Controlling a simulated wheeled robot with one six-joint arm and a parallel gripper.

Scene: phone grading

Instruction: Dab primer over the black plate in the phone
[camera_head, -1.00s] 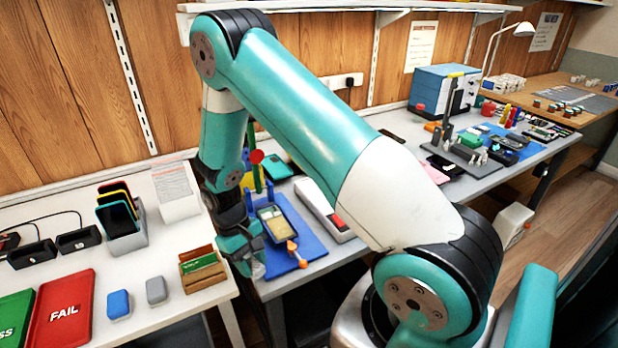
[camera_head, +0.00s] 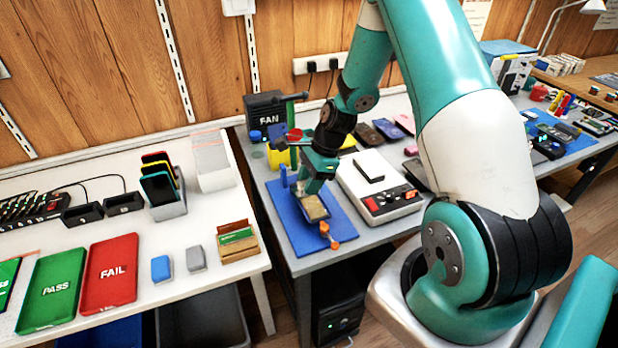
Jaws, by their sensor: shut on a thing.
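The open phone (camera_head: 313,208) lies on the blue mat (camera_head: 282,222) on the grey bench, with a tan-gold patch showing inside. The black plate cannot be made out at this size; my gripper partly covers the phone's far end. My gripper (camera_head: 308,188) points down just above that far end. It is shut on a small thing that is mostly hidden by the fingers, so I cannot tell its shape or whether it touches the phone. An orange-handled tool (camera_head: 328,234) lies at the phone's near end.
A white device with red buttons (camera_head: 385,198) stands right of the mat. A black fan box (camera_head: 268,115) is behind. On the white table at left are PASS (camera_head: 52,285) and FAIL (camera_head: 109,273) trays, a phone rack (camera_head: 168,205) and blue and grey blocks.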

